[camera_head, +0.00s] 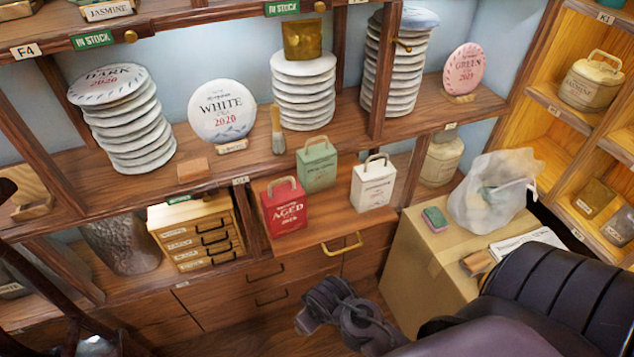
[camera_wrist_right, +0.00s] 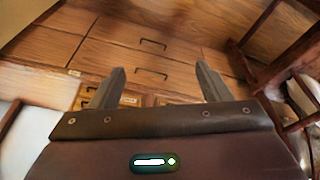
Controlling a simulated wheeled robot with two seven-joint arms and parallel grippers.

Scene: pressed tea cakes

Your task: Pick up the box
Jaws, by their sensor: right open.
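Three small boxes with top handles stand upright on a wooden ledge: a red box (camera_head: 285,206) marked AGED, a green box (camera_head: 317,164) behind it, and a white box (camera_head: 373,184) to the right. A large cardboard box (camera_head: 425,265) stands at the lower right. The task's wording does not show which box is meant. My right gripper (camera_head: 312,308) is below the ledge, in front of the lower drawers and left of the cardboard box. In the right wrist view its two fingers (camera_wrist_right: 160,85) are spread and empty, facing the drawers. My left gripper is in neither view.
Stacks of wrapped tea cakes (camera_head: 124,122) fill the shelf above. A small drawer cabinet (camera_head: 195,236) stands left of the ledge. A brass handle (camera_head: 342,245) juts from the ledge front.

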